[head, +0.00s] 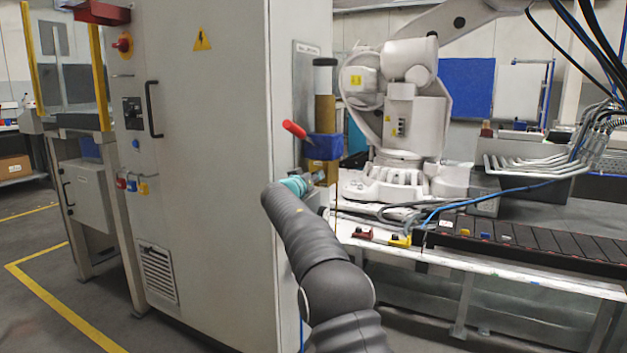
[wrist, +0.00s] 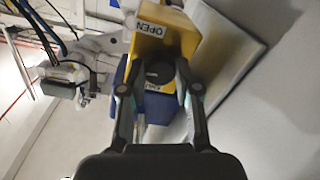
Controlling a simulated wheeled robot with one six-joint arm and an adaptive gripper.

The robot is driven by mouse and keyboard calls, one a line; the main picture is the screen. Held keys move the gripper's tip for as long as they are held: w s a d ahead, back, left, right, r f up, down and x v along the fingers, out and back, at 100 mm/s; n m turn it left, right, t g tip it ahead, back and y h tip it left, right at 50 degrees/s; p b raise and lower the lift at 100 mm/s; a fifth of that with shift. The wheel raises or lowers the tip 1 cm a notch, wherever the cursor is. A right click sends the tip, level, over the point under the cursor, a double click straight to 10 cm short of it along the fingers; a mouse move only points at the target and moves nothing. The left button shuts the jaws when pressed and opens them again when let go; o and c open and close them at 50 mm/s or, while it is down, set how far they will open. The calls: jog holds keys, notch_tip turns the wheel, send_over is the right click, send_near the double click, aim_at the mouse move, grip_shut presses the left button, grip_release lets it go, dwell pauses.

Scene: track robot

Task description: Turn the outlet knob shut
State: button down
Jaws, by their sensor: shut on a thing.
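The outlet knob (wrist: 160,73) is a round black knob on a yellow body (wrist: 174,40) in the wrist view. A white label reading OPEN (wrist: 153,30) is on that body above the knob. A second label (wrist: 157,87), too small to read surely, is just below the knob. My gripper (wrist: 155,80) is shut on the knob, one finger on each side. In the head view my gripper (head: 318,179) reaches the lower brass block (head: 323,172) beside the cabinet; the knob itself is hidden there.
A blue block (head: 322,148) with a red lever (head: 294,129) sits just above my gripper. The tall grey cabinet (head: 215,180) stands close on the left. A white robot arm (head: 412,110) and a conveyor (head: 530,243) are behind to the right.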

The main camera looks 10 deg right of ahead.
jog(key=shift+w+a+r+n+g+p, duration=0.15)
jog(key=shift+n+p, duration=0.85)
jog(key=shift+n, duration=2.85)
jog(key=shift+s+d+f+n+g+p, duration=0.2)
jog(key=shift+n+p, duration=0.75)
jog(key=shift+n, duration=2.9)
jog(key=c, duration=0.8)
grip_release()
jog(key=shift+a, duration=0.2)
